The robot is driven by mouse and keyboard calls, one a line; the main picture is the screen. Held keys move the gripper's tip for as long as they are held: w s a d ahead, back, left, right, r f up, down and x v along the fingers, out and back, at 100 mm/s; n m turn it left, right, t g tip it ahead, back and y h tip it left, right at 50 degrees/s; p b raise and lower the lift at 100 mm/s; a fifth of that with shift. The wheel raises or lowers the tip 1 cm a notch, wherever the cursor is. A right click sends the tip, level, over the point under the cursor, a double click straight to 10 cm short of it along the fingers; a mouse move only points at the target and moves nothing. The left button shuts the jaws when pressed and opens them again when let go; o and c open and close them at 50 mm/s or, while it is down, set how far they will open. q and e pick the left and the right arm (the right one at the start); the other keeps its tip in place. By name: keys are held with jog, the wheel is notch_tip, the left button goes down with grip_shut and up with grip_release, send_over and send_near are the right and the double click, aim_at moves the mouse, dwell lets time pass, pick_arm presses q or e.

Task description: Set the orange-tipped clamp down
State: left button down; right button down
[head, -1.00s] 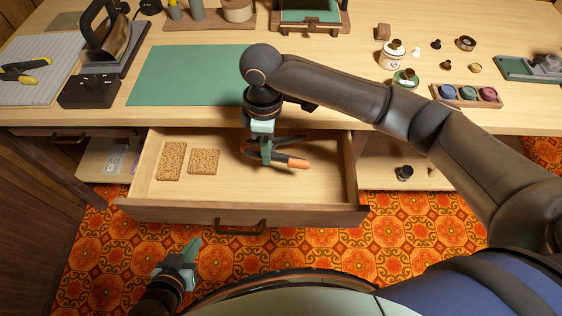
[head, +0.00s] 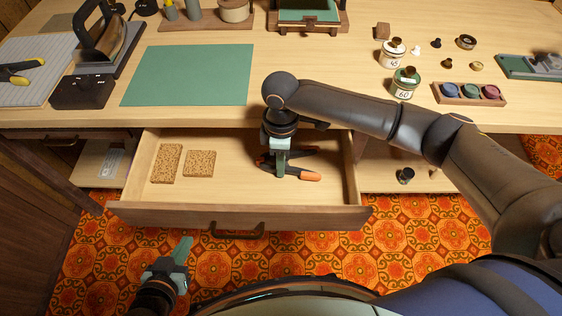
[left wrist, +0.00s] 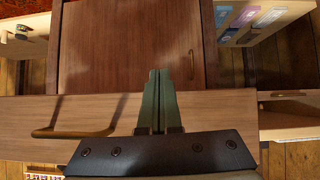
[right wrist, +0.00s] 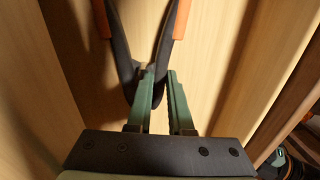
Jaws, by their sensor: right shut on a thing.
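The orange-tipped clamp (head: 304,176) is inside the open drawer (head: 225,196), in its right half. It looks low, near the drawer floor; whether it touches the floor I cannot tell. My right gripper (head: 281,171) is shut on the clamp and points down into the drawer. In the right wrist view the clamp's dark jaws (right wrist: 121,62) and two orange ends spread away from the fingers (right wrist: 160,85), and the fingers partly hide it. My left gripper (head: 181,250) is empty in front of the drawer, its fingers together in the left wrist view (left wrist: 158,95).
Two speckled cork-like blocks (head: 166,163) (head: 199,164) lie in the drawer's left half. The drawer floor between them and the clamp is clear. The drawer's side wall (head: 349,175) is close to the clamp's right. A green mat (head: 188,75) lies on the tabletop above.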

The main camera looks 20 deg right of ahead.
pick_arm(q)
jog(key=shift+s+f, duration=0.15)
jog(key=shift+f, duration=0.05)
pick_arm(e)
jog(key=shift+f, duration=0.1)
pick_arm(q)
jog(key=shift+s+d+f, duration=0.1)
pick_arm(e)
jog(key=c, duration=0.8)
grip_release()
jog(key=shift+r, duration=0.7)
jog(key=shift+w+r+p, duration=0.15)
jog(key=shift+r+p, duration=0.4)
jog(key=shift+r, duration=0.35)
pick_arm(q)
jog(key=shift+s+d+r+g+p, duration=0.3)
jog(key=shift+s+r+g+p, duration=0.25)
jog(key=shift+p, duration=0.55)
pick_arm(e)
jog(key=r, duration=0.9)
jog(key=shift+w+d, duration=0.1)
jog(key=shift+w, duration=0.2)
pick_arm(q)
jog(key=shift+f, duration=0.1)
